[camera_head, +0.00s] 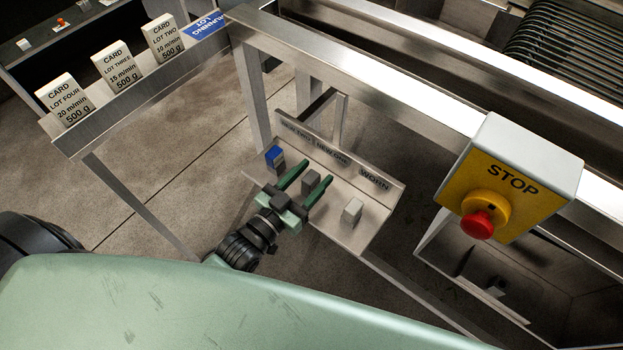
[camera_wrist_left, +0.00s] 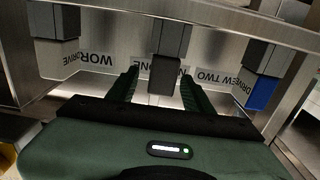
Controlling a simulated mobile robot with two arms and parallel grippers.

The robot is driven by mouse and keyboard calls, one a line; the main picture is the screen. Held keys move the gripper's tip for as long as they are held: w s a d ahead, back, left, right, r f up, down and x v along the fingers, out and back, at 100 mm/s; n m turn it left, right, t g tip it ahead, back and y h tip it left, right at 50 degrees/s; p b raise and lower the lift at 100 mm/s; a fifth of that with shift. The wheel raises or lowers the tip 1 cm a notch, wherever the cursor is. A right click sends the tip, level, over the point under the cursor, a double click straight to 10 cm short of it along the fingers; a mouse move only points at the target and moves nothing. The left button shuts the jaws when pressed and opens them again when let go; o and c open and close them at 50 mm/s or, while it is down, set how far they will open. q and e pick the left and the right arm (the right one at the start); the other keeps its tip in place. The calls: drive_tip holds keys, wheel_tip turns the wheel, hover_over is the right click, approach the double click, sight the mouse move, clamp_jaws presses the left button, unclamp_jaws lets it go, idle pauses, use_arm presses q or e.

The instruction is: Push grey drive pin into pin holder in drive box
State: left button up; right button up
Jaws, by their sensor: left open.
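My left gripper (camera_head: 317,171) is open, with its green fingers on either side of a dark grey block (camera_head: 311,182) on a small metal shelf (camera_head: 335,232). In the left wrist view the dark grey block (camera_wrist_left: 165,75) stands between the two fingers, with a gap on each side. It looks like a grey pin; its own label is mostly hidden behind it. A blue-and-grey block (camera_head: 275,157) stands to the left and a lighter grey block (camera_head: 352,211) to the right, near the WORN label. I cannot make out the drive box or pin holder. My right gripper is not in view.
A yellow STOP box with a red button (camera_head: 477,222) is at the right. Metal frame rails (camera_head: 370,80) run above and behind the shelf. A card rack (camera_head: 150,90) with lot cards is at the upper left. The shelf has a raised labelled back edge (camera_head: 340,158).

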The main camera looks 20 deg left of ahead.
use_arm(q)
drive_tip(key=shift+x, duration=1.25)
drive_tip(key=shift+w+f, duration=0.1)
drive_tip(key=shift+w, duration=0.1)
clamp_jaws()
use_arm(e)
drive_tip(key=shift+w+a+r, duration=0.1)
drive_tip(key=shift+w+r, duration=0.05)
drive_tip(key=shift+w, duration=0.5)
